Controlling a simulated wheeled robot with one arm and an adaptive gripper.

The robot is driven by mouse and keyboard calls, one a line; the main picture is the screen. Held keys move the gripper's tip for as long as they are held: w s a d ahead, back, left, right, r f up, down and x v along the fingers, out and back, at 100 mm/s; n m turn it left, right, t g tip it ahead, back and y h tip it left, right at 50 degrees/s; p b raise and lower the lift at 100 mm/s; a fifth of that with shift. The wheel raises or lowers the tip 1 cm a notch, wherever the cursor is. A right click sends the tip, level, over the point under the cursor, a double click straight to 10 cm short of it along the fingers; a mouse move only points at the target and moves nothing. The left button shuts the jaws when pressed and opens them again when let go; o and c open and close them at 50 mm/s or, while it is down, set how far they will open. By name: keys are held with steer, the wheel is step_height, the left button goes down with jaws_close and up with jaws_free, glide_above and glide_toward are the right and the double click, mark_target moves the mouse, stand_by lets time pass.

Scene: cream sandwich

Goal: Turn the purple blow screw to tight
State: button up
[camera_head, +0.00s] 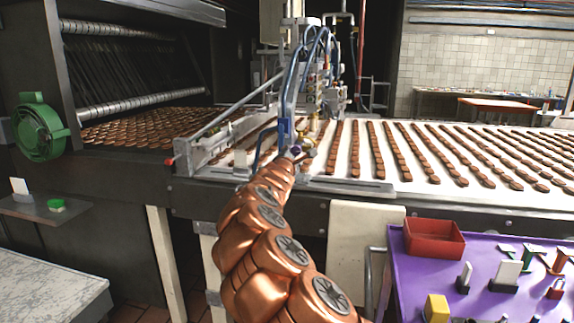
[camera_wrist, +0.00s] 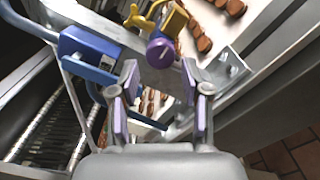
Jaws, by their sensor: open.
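The purple blow screw (camera_wrist: 160,52) is a round knob with a pale line on its face, in the upper middle of the wrist view. In the head view it is a small purple spot (camera_head: 296,150) at the end of my copper arm. My gripper (camera_wrist: 160,85) is open, its purple-padded fingers on either side below the screw in the picture. The screw appears just beyond the fingertips, and I see no contact. In the head view my gripper is too small and covered to make out.
A yellow wing-shaped part (camera_wrist: 142,16) and a blue block (camera_wrist: 88,52) sit close to the screw. The conveyor (camera_head: 355,165) carries rows of brown biscuits. A purple table (camera_head: 405,285) with a red bin (camera_head: 434,240) stands at the lower right.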

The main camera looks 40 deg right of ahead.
steer(key=v, duration=0.8)
steer(key=shift+s+a, duration=0.15)
steer(key=shift+a, duration=0.2)
stand_by(0.3)
stand_by(0.6)
